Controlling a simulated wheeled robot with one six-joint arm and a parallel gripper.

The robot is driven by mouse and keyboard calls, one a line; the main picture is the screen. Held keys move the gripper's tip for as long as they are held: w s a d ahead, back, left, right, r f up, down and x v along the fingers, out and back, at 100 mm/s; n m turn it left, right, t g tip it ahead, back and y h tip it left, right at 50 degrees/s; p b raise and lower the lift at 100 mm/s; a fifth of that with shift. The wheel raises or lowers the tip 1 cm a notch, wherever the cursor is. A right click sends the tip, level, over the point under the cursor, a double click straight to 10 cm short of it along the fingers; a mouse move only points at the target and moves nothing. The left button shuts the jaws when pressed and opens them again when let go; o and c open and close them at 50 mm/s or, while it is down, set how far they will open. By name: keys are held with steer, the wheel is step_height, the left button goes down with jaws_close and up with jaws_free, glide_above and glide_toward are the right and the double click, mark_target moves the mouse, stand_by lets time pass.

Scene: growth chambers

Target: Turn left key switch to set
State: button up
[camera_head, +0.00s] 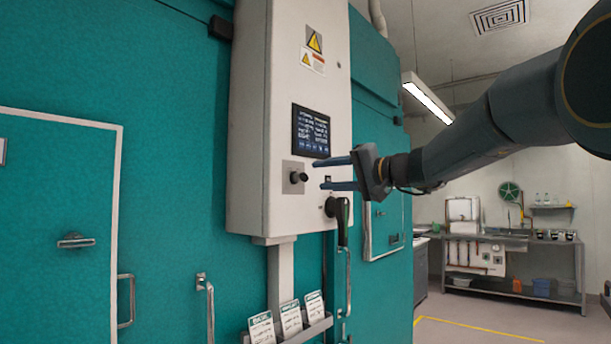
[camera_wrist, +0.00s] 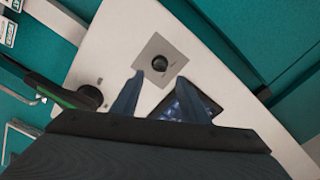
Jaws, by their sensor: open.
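The key switch (camera_head: 297,177) is a dark knob on a small square grey plate on the front of a white control cabinet (camera_head: 252,120). In the wrist view the key switch (camera_wrist: 160,64) sits beyond my fingertips, near the top middle. My gripper (camera_head: 319,173) is open and empty, its two blue fingers pointing at the switch from the right. A gap shows between the fingertips and the knob. In the wrist view my gripper (camera_wrist: 166,88) has its fingers spread, one tip over the plate's lower left edge. The knob's set marking cannot be read.
A dark display (camera_head: 311,131) is just above the switch. A black rotary handle (camera_head: 340,215) projects below and to the right, close under my fingers. Card holders (camera_head: 290,324) hang below the cabinet. Teal chamber walls (camera_head: 180,70) surround it; a sink bench (camera_head: 520,245) stands far right.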

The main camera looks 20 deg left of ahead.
mark_target(305, 176)
steer(key=p+x, duration=0.3)
steer(key=x, duration=0.4)
steer(key=shift+w+a+p, duration=0.1)
steer(key=shift+a+p, duration=0.05)
steer(key=shift+p, duration=0.15)
steer(key=shift+c, duration=0.5)
jaws_close()
steer(key=shift+f, duration=0.1)
